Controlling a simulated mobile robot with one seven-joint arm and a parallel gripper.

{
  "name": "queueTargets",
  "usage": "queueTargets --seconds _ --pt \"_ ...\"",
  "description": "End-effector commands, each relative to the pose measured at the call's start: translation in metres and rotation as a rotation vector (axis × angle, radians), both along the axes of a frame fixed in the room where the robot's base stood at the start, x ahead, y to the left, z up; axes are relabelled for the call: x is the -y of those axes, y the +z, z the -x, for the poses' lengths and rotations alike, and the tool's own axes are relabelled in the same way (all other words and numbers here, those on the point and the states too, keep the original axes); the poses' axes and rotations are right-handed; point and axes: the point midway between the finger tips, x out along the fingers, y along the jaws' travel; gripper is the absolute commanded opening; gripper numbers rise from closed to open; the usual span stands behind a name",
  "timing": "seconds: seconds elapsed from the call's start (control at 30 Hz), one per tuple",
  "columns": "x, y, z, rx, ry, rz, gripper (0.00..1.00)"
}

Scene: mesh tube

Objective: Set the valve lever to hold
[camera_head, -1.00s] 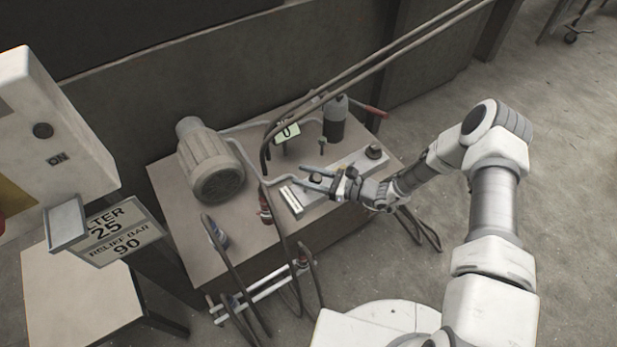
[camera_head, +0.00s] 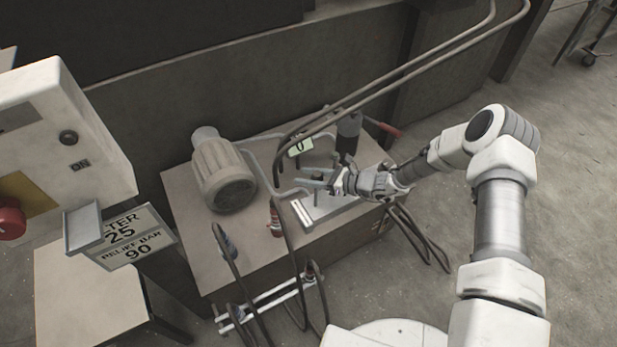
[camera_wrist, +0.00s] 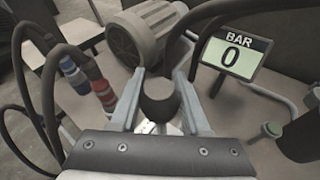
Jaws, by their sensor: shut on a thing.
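The valve lever's dark round knob (camera_wrist: 160,98) stands between my two fingers in the wrist view. My gripper (camera_wrist: 160,108) is shut on it, one finger on each side. In the head view my gripper (camera_head: 328,183) is over the pale valve plate (camera_head: 345,203) on the bench, and the knob is hidden there. The lever's shaft and most markings on the plate are hidden behind the knob and my gripper. The pressure display (camera_wrist: 232,55) reads BAR 0; it also shows in the head view (camera_head: 300,147).
A ribbed motor (camera_head: 222,178) stands left on the bench (camera_head: 190,190). A dark cylinder (camera_head: 349,130) and pipes stand behind. Hoses with red and blue couplings (camera_wrist: 92,82) hang at the front left. A sign (camera_head: 132,236) and a control box (camera_head: 60,130) are at left.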

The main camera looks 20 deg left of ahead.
Motion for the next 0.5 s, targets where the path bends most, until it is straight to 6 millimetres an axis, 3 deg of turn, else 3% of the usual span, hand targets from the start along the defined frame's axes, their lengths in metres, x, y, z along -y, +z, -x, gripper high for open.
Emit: queueTargets --seconds 0.17,0.2,0.33,0.5 --pt "0.0021 -0.004 -0.0002 -0.002 -0.003 0.007 0.0" --pt "0.0021 -0.0042 -0.0001 -0.002 -0.003 0.007 0.52" --pt "0.0017 -0.0033 0.0 -0.001 -0.002 0.006 0.75" --pt "0.0013 -0.0023 0.0002 -0.001 -0.001 0.004 0.76"
